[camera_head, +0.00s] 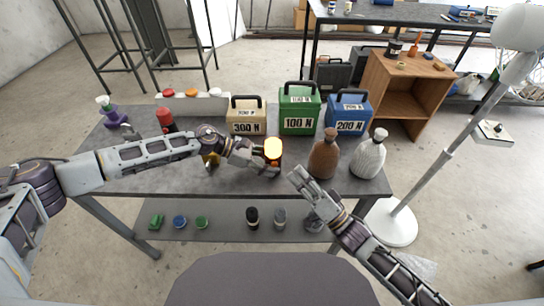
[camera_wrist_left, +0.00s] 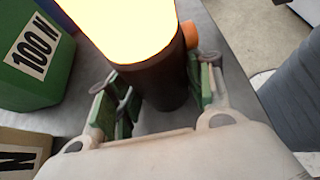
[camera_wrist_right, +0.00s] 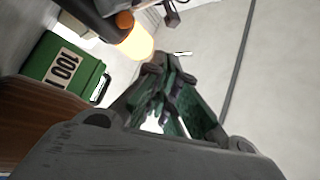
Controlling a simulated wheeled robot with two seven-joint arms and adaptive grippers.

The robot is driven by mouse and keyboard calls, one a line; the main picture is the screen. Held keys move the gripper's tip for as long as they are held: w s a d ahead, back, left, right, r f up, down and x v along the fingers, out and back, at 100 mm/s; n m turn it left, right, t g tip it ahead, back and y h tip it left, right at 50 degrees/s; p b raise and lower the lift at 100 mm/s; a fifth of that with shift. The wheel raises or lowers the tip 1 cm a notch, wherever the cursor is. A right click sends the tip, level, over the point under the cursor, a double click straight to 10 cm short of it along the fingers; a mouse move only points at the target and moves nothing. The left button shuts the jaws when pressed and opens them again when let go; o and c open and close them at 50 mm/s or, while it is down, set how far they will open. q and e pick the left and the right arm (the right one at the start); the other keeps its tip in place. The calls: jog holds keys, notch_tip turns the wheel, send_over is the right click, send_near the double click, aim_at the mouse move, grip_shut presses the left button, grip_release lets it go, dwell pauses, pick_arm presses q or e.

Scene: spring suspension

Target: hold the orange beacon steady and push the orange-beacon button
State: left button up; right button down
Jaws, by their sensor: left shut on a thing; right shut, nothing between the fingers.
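The orange beacon (camera_head: 272,149) stands at the front middle of the table, its dome glowing bright over a dark base. My left gripper (camera_head: 266,165) is shut around its dark body, which also shows between the fingers in the left wrist view (camera_wrist_left: 150,75). A small round orange button sticks out of the beacon's side in the left wrist view (camera_wrist_left: 189,35) and in the right wrist view (camera_wrist_right: 124,19). My right gripper (camera_head: 297,176) is shut and empty, a little right of the beacon and apart from it. Its closed fingertips show in the right wrist view (camera_wrist_right: 158,66).
A brown bottle (camera_head: 324,155) and a grey-white bottle (camera_head: 369,157) stand close to the right. Behind are tan (camera_head: 246,116), green (camera_head: 299,110) and blue (camera_head: 348,113) labelled boxes. A red-capped item (camera_head: 166,119) and a purple-based bottle (camera_head: 109,112) are at left. A lower shelf (camera_head: 185,235) holds small items.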

jog(key=s+a+f+g, duration=0.2)
jog(key=s+a+f, duration=0.2)
jog(key=s+a, duration=0.1)
jog(key=shift+s+a+f+n, duration=0.35)
jog(key=shift+s+a+n, duration=0.05)
jog(key=shift+s, duration=0.1)
jog(key=shift+w, duration=0.15)
jog(key=shift+w+a, duration=0.15)
jog(key=shift+w, duration=1.25)
jog(key=shift+w+a, duration=0.15)
jog(key=shift+w, duration=1.3)
jog(key=shift+w+a, duration=0.15)
jog(key=shift+w, duration=1.25)
jog(key=shift+w, duration=0.55)
jog(key=shift+s, duration=0.15)
jog(key=shift+s+r, duration=0.1)
jog(key=shift+s, duration=0.3)
jog(key=shift+s+d, duration=0.2)
jog(key=shift+s, duration=1.3)
jog(key=shift+s+d, duration=0.15)
jog(key=shift+s, duration=1.35)
